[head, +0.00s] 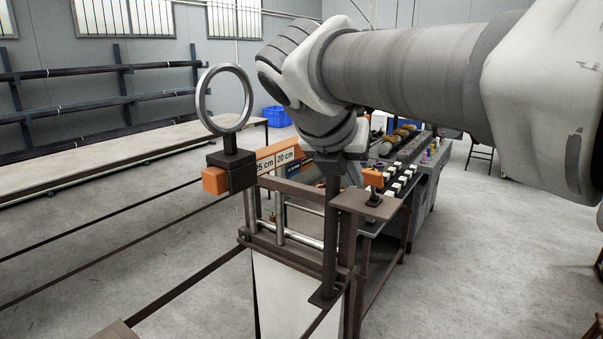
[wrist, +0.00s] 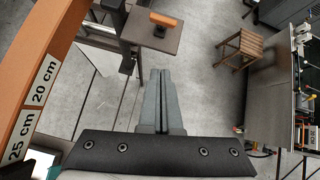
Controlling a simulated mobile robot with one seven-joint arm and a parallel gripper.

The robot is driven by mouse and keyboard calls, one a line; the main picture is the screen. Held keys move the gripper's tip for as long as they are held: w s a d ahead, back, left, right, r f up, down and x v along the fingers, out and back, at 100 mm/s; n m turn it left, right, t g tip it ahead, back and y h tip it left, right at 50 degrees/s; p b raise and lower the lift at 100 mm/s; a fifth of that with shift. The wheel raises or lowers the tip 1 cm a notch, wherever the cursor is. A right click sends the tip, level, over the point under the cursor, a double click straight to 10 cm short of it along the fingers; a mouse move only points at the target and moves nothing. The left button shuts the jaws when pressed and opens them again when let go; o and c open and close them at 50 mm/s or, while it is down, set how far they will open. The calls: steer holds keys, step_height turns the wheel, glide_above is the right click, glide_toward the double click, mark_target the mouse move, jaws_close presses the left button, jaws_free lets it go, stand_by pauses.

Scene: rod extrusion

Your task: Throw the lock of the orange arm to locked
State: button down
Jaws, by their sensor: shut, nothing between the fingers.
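The orange arm (head: 268,163) is a long bar with 25 cm and 20 cm labels, above the brown frame in the head view. It fills the left side of the wrist view (wrist: 42,60). A dark block with an upright metal ring (head: 247,100) sits near its left end. A small orange-topped lever (head: 373,177), seemingly the lock, stands on a brown plate; it shows at the top of the wrist view (wrist: 165,20). My gripper (wrist: 161,73) is shut and empty, apart from the lever and to the right of the bar.
The brown plate (head: 352,204) tops a dark post. A bench with white buttons (head: 402,180) stands behind it. Pipe racks (head: 120,95) line the left wall. A wooden stool (wrist: 241,48) stands on open grey floor at the right.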

mark_target(367, 175)
steer(key=w+d+f, duration=0.1)
steer(key=w, duration=0.1)
steer(key=w+d+f, duration=0.1)
steer(key=w+f, duration=0.1)
steer(key=w, duration=0.1)
steer(key=w+d+f, duration=0.1)
steer(key=w+d, duration=0.1)
steer(key=shift+w+f, duration=0.15)
steer(key=shift+f, duration=0.15)
steer(key=shift+w+d+r, duration=0.25)
steer(key=shift+w, duration=0.2)
steer(key=shift+r+p, duration=0.15)
steer(key=shift+p, duration=0.3)
steer(key=shift+r+p, duration=0.1)
steer(key=shift+p, duration=0.2)
steer(key=shift+w+d, duration=0.1)
steer(key=shift+d, duration=0.05)
steer(key=shift+g+p, duration=0.3)
steer(key=shift+p, duration=0.15)
